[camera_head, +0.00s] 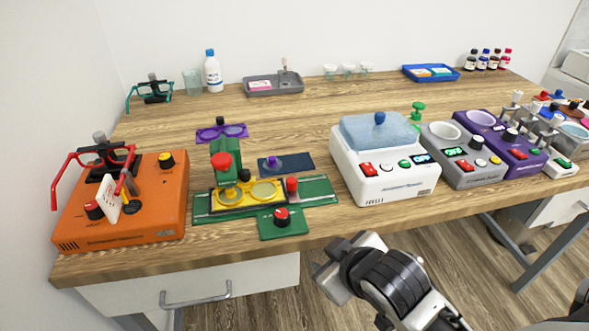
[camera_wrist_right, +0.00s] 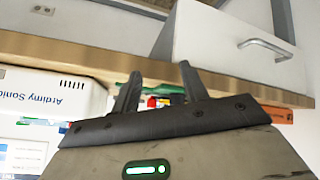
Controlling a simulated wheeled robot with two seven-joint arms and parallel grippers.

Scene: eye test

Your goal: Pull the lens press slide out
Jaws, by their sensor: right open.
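The lens press stands near the table's front edge in the head view, with a green base (camera_head: 320,191) and a red-topped green post (camera_head: 221,163). Its yellow slide (camera_head: 236,197) has two round seats and lies between the green rails. A green plate with a red and black knob (camera_head: 281,217) is at its front. My right arm comes in from below, its end in front of the table edge, to the right of and apart from the press. In the right wrist view my right gripper (camera_wrist_right: 158,82) is open, with nothing between its fingers. My left gripper is not in view.
An orange device (camera_head: 160,195) with red glasses stands left of the press. A white ultrasonic cleaner (camera_head: 385,170) stands right of it. A drawer handle (camera_head: 195,299) juts out below the table edge.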

